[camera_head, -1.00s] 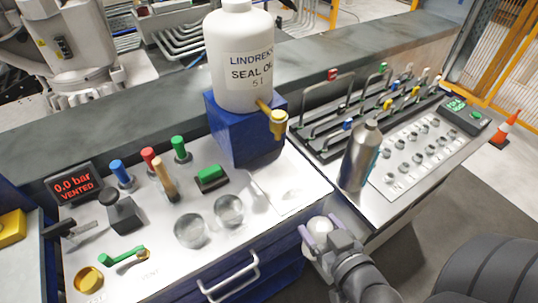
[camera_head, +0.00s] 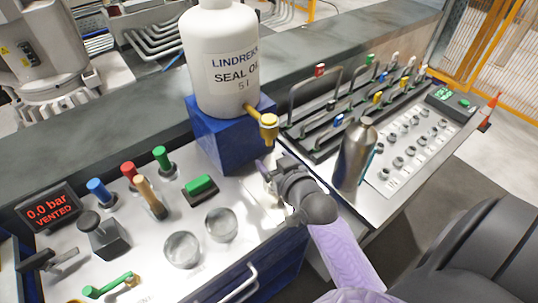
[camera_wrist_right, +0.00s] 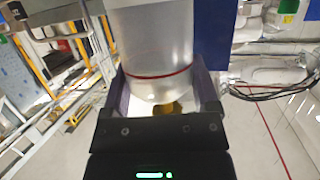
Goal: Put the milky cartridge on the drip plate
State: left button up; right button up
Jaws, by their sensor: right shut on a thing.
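My right gripper (camera_head: 274,176) is just below the brass tap (camera_head: 268,126) of the seal oil bottle (camera_head: 222,60). It is shut on the milky cartridge (camera_wrist_right: 158,62), a pale, translucent cylinder with a red ring, which stands between the two fingers in the right wrist view. In the head view the gripper and wrist mostly hide the cartridge. A pale plate (camera_head: 258,212), seemingly the drip plate, lies on the bench in front of the blue block, partly covered by my arm. I cannot tell whether the cartridge touches it. My left gripper is out of view.
The blue block (camera_head: 225,142) stands close behind the gripper. A steel flask (camera_head: 354,155) stands to the right, near my forearm. Two round glass-like discs (camera_head: 182,250) and several coloured knobs are to the left. A display (camera_head: 48,208) reads 0.0 bar, vented.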

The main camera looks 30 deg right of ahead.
aim_at(270, 155)
jog(key=w, duration=0.3)
jog(key=shift+w+d+f+b, duration=0.1)
jog(key=shift+w+d+b, duration=0.15)
jog(key=shift+b, duration=0.05)
jog(key=shift+s+f, duration=0.1)
jog(key=shift+f, duration=0.2)
jog(key=shift+s+r, duration=0.15)
jog(key=o, duration=1.1)
jog(key=shift+o, duration=0.7)
jog(key=p+v, duration=0.2)
jog(key=v, duration=1)
jog(key=shift+p, duration=0.35)
